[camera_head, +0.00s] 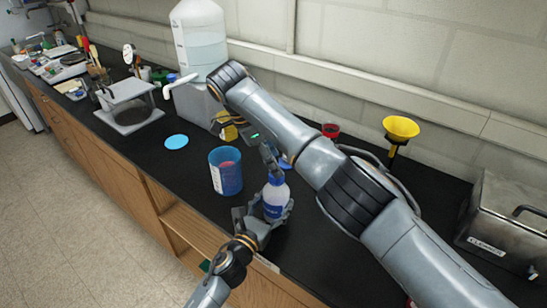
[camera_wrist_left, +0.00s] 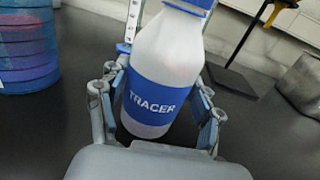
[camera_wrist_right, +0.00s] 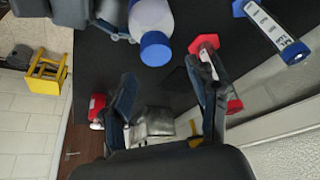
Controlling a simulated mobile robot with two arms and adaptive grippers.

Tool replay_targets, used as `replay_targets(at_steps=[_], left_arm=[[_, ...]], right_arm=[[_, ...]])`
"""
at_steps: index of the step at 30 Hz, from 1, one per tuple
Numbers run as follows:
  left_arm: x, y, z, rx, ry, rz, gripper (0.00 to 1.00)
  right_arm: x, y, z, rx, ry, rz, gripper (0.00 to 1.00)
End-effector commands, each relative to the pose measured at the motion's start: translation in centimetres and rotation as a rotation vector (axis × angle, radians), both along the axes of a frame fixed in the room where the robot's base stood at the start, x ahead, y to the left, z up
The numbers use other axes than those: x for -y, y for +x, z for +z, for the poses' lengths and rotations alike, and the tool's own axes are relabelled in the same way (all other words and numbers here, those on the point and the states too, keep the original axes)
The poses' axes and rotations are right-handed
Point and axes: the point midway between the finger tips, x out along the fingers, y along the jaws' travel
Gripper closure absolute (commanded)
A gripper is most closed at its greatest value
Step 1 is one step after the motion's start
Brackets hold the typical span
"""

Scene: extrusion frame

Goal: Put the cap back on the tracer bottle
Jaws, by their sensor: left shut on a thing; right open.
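The tracer bottle (camera_head: 275,202) is white with a blue label reading "TRACER". It stands roughly upright in my left gripper (camera_head: 266,212), which is shut around its lower body; the left wrist view shows the bottle (camera_wrist_left: 165,75) between the fingers. A blue cap (camera_wrist_right: 155,48) sits on the bottle's mouth in the right wrist view, and its lower edge shows in the left wrist view (camera_wrist_left: 192,6). I cannot tell how tightly it sits. My right gripper (camera_head: 268,157) is open and empty, just above and beside the cap; its fingers show apart in the right wrist view (camera_wrist_right: 165,105).
A blue tub (camera_head: 225,172) stands left of the bottle, and a light-blue disc (camera_head: 176,141) lies behind it. A yellow funnel (camera_head: 401,128) and metal box (camera_head: 507,225) stand to the right. A large carboy (camera_head: 200,40) is at the back. My right arm crosses over the bench.

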Motion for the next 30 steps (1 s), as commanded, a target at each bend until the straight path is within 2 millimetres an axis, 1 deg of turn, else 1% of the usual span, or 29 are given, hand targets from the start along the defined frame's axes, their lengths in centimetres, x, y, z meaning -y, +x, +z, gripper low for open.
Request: replay_targets(at_steps=[1,4,13,14,15,19,23,30], left_arm=[[0.0,0.0,-0.1,-0.002,0.001,0.0,1.0],[0.0,0.0,-0.1,-0.002,0.001,0.0,1.0],[0.0,0.0,-0.1,-0.001,0.0,0.0,1.0],[0.0,0.0,-0.1,-0.001,0.0,0.0,1.0],[0.0,0.0,-0.1,-0.001,0.0,0.0,1.0],[0.0,0.0,-0.1,-0.001,0.0,0.0,1.0],[0.0,0.0,-0.1,0.0,0.001,0.0,1.0],[0.0,0.0,-0.1,0.0,0.001,0.0,1.0]], right_arm=[[0.2,0.1,0.5,0.005,-0.004,-0.003,0.41],[0.2,0.0,1.0,0.0,-0.003,-0.005,0.41],[0.1,-0.1,1.0,-0.004,-0.002,-0.006,0.41],[0.1,-0.1,1.0,-0.004,-0.002,-0.005,0.45],[0.2,-0.1,1.0,-0.005,-0.001,-0.002,0.45],[0.2,0.0,1.1,-0.029,0.003,0.056,0.45],[0.3,0.2,1.2,-0.094,0.012,0.219,0.45],[0.5,0.5,1.6,-0.262,0.039,0.694,0.45]])
